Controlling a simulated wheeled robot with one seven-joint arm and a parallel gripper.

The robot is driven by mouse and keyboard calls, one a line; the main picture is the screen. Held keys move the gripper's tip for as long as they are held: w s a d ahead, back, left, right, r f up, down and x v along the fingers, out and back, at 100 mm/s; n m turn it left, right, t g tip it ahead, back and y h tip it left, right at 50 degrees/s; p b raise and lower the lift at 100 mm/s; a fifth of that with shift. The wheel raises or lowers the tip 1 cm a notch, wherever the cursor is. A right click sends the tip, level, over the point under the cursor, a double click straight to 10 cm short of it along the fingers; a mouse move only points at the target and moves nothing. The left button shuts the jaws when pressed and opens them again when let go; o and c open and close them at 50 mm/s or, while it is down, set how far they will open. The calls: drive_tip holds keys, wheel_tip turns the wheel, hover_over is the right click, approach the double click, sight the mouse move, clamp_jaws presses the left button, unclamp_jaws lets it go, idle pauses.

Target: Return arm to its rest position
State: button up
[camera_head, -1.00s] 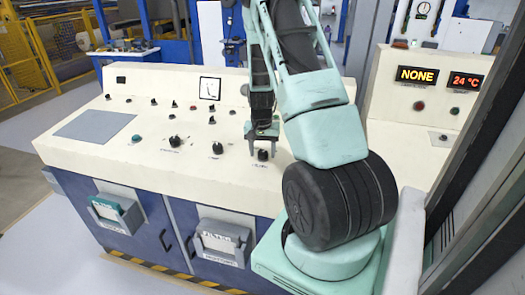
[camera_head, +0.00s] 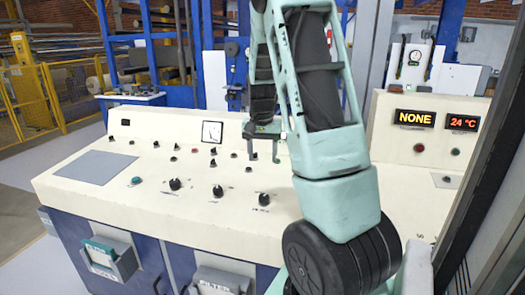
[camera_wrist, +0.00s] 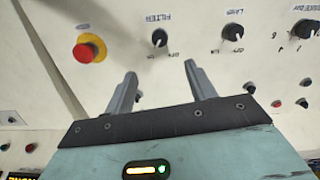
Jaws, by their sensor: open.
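My gripper (camera_head: 264,152) hangs above the sloped cream control panel (camera_head: 105,199), near its right part, with the fingers pointing down. It is clear of the black knob (camera_head: 264,199) below it. In the wrist view my gripper (camera_wrist: 163,88) has its two grey fingers spread apart with nothing between them. My mint-green arm rises from the lower right and bends over the panel, hiding part of it. In the wrist view a red emergency button (camera_wrist: 84,53) on a yellow base and the black FILTER knob (camera_wrist: 159,38) lie beyond the fingers.
A right-hand panel carries a lit NONE display (camera_head: 415,118) and a 24 °C display (camera_head: 462,122). A dark vertical post (camera_head: 480,190) stands close on the right. An analog gauge (camera_head: 212,132) is on the panel's back face. Yellow fencing (camera_head: 40,95) stands far left.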

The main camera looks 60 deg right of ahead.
drive_tip(key=shift+a+r, duration=0.1)
drive_tip(key=shift+r, duration=0.7)
